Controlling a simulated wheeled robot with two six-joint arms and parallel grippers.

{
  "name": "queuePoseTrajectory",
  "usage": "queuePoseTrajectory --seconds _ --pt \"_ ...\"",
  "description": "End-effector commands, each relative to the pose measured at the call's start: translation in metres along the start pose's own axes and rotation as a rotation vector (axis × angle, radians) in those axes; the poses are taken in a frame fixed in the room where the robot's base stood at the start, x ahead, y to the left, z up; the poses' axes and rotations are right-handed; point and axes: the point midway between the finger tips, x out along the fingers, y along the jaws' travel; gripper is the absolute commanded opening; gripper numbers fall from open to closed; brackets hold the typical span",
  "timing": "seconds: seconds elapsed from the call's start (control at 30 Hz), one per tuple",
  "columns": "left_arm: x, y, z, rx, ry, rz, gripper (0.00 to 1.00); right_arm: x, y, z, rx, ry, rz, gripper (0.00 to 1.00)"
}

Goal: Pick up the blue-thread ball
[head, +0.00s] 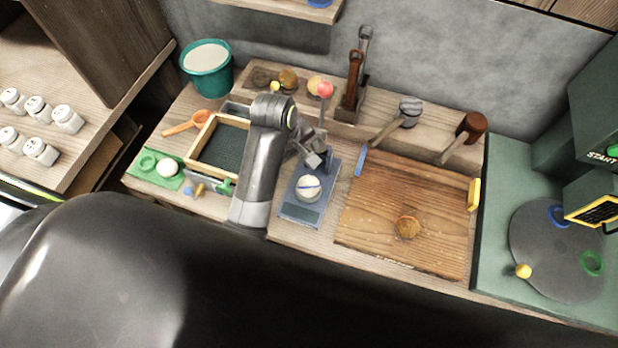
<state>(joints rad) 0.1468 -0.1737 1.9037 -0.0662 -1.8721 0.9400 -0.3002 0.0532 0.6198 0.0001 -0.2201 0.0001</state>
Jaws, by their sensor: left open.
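A pale ball with a blue thread around it (308,188) rests on a small blue-grey stand (301,212) near the middle of the workbench. My left gripper (318,160) is open and empty, just above and behind the ball in the head view. It looks apart from the ball, though the exact gap is hard to judge. Part of the stand's back is hidden by the gripper. My right gripper does not show.
A wooden board (375,215) with a brown round piece (407,228) lies to the right. A framed tray (212,150), a green tray with a plain pale ball (167,168) and an orange scoop (190,122) are left. Tools stand behind.

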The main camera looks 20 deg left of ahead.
Motion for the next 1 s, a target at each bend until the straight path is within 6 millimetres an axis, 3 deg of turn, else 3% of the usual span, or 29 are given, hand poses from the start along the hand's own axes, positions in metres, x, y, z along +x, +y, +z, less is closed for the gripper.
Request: queuePoseTrajectory --seconds 0.17,0.33,0.7,1.0 --pt "0.014 -0.005 0.003 -0.033 -0.009 -0.016 0.81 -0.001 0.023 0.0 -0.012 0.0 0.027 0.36" --pt "0.045 -0.005 0.003 -0.031 -0.009 -0.017 0.81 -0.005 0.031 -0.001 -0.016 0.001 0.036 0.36" --pt "0.104 -0.006 0.003 -0.03 -0.007 -0.014 0.81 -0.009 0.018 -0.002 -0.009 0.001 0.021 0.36" --pt "0.123 -0.005 0.002 -0.029 -0.005 -0.011 0.81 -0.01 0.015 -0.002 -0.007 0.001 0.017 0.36"
